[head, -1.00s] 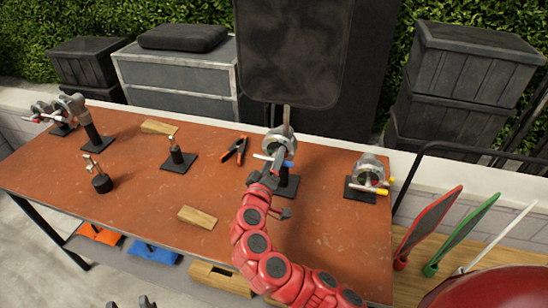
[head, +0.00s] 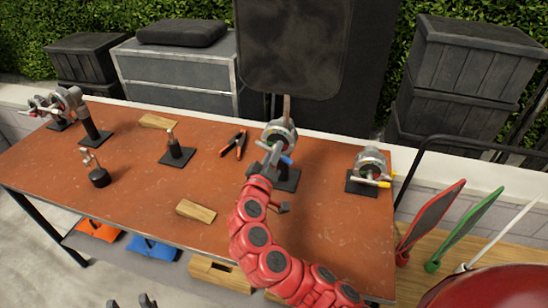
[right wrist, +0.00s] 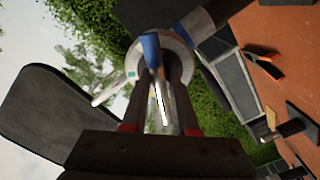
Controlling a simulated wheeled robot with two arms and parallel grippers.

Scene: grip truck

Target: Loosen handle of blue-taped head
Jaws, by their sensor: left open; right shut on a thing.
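The blue-taped head (head: 280,133), a grey metal grip head, stands on a dark base plate on the brown table, clamped around the post of the large black panel. Its handle (head: 287,160) has a blue end. My right gripper (head: 268,170) reaches it from the front. In the right wrist view the two dark fingers (right wrist: 160,108) are on either side of the silver handle, with the blue part (right wrist: 151,50) at its upper end and the head (right wrist: 178,50) behind. The exact contact is partly hidden. My left gripper (head: 146,301) is open and empty at the bottom edge.
A yellow-handled head (head: 370,162) stands to the right. Orange pliers (head: 235,144), a stand (head: 175,150) and wood blocks (head: 196,210) lie to the left. The black panel (head: 290,50) rises behind. Free tabletop lies at front left.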

